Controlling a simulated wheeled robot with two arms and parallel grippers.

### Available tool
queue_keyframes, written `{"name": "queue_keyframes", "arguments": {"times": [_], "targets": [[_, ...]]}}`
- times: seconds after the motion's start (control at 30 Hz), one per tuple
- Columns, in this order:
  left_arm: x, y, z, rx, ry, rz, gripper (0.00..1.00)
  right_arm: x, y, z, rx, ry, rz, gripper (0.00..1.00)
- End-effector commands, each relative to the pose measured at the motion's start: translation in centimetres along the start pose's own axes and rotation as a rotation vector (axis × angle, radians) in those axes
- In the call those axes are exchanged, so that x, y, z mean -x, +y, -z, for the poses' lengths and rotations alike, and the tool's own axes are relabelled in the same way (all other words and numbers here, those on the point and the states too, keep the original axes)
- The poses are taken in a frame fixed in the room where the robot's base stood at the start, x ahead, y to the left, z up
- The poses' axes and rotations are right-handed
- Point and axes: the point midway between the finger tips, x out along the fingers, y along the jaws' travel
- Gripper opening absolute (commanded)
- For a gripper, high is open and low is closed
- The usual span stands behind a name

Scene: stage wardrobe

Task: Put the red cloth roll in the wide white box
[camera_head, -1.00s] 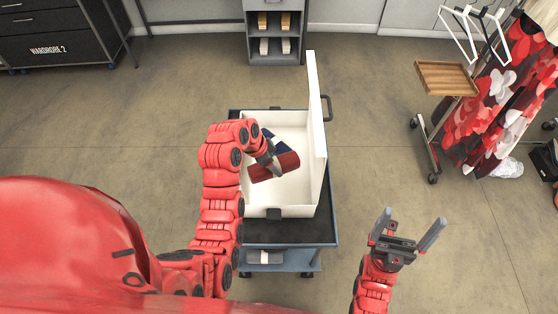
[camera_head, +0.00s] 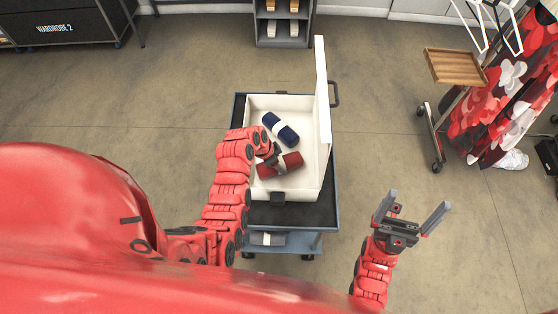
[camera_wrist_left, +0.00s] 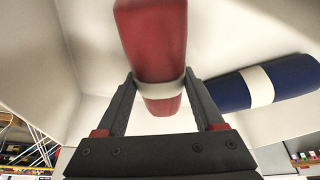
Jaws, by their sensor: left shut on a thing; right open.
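The red cloth roll (camera_head: 290,161), with a pale band around its middle, is inside the wide white box (camera_head: 313,183), near its front. My left gripper (camera_head: 272,160) reaches into the box and is shut on the roll. In the left wrist view the red roll (camera_wrist_left: 155,40) sits between the two fingers (camera_wrist_left: 158,100) at its band. Whether the roll touches the box floor I cannot tell. My right gripper (camera_head: 412,217) is open and empty, to the right of the cart.
A blue roll (camera_head: 280,129) with a white band lies in the box behind the red one. The box's lid (camera_head: 322,90) stands upright on its right side. The box is on a dark cart (camera_head: 290,213). A clothes rack with a wooden tray (camera_head: 453,67) stands at the right.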

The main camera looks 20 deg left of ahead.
Motion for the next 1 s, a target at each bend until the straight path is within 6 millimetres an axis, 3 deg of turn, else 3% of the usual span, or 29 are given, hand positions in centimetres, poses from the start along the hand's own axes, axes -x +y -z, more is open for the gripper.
{"name": "queue_keyframes", "arguments": {"times": [0.33,0.37,0.5,0.87,1.0], "targets": [[-0.5,0.0,-0.2,0.000,0.000,0.000,0.10,0.5,0.0,-0.1,0.000,0.000,0.000,1.00],[-0.4,0.0,-0.2,0.000,0.000,-0.001,0.73,0.4,0.0,-0.1,0.000,0.000,0.000,1.00],[-0.3,0.0,-0.1,0.001,0.000,-0.001,0.98,0.3,0.0,-0.1,0.000,0.000,0.000,1.00],[0.1,0.1,0.0,0.001,-0.001,-0.002,0.99,-0.1,0.0,0.0,0.000,0.000,0.000,1.00],[0.6,0.0,-0.1,0.001,0.000,-0.002,0.99,0.6,0.0,-0.1,0.000,0.000,0.000,1.00]]}}
